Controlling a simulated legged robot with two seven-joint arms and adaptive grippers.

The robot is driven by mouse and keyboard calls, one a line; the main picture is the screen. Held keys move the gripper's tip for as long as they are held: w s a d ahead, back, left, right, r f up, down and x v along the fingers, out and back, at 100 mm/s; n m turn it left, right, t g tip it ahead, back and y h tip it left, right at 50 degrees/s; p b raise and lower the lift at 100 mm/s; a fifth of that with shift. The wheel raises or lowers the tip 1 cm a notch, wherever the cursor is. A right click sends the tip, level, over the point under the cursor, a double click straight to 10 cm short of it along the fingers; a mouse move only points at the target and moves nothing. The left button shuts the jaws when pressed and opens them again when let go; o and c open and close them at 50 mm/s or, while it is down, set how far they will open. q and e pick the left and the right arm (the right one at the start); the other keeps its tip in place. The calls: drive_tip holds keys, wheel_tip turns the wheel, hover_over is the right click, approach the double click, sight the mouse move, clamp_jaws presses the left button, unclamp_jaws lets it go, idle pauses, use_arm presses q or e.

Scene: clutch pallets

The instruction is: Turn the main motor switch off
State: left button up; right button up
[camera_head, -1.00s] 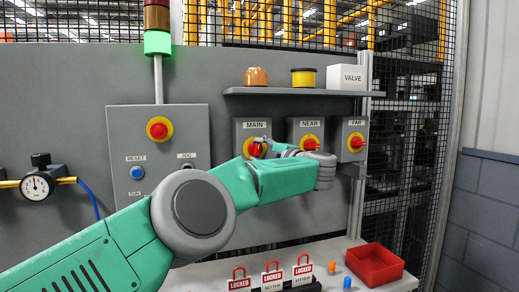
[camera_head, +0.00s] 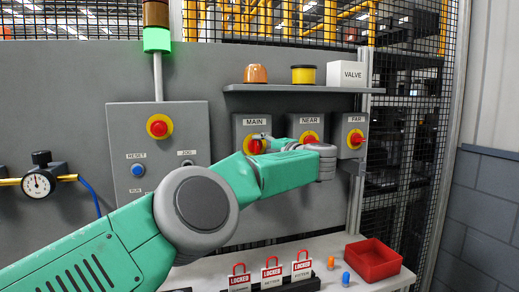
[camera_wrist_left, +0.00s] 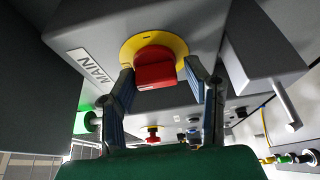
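The main motor switch is a red knob (camera_head: 254,147) on a yellow plate, on a grey box labelled MAIN, left of the NEAR and FAR switches. My left gripper (camera_head: 263,138) is at this knob, reaching it from the right in the head view. In the left wrist view the red knob (camera_wrist_left: 155,68) lies between the tips of the two spread fingers (camera_wrist_left: 158,80). A narrow gap seems to show beside the knob, and I see no firm grip on it. The fingers partly hide the yellow plate (camera_wrist_left: 130,46). My right gripper is not in view.
The NEAR switch (camera_head: 310,139) is behind my left wrist, and the FAR switch (camera_head: 355,139) is to its right. A shelf (camera_head: 290,90) overhangs the boxes. Red LOCKED tags (camera_head: 271,274) and a red tray (camera_head: 374,260) are on the bench below. The stack light (camera_head: 157,39) is green.

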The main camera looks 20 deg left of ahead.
use_arm(q)
drive_tip(key=shift+o, duration=0.4)
drive_tip(key=shift+w+d, duration=0.1)
drive_tip(key=shift+d+r, duration=0.1)
drive_tip(key=shift+d, duration=0.1)
drive_tip(key=v, duration=1.1)
drive_tip(key=shift+d+f, duration=0.2)
drive_tip(key=shift+d, duration=0.2)
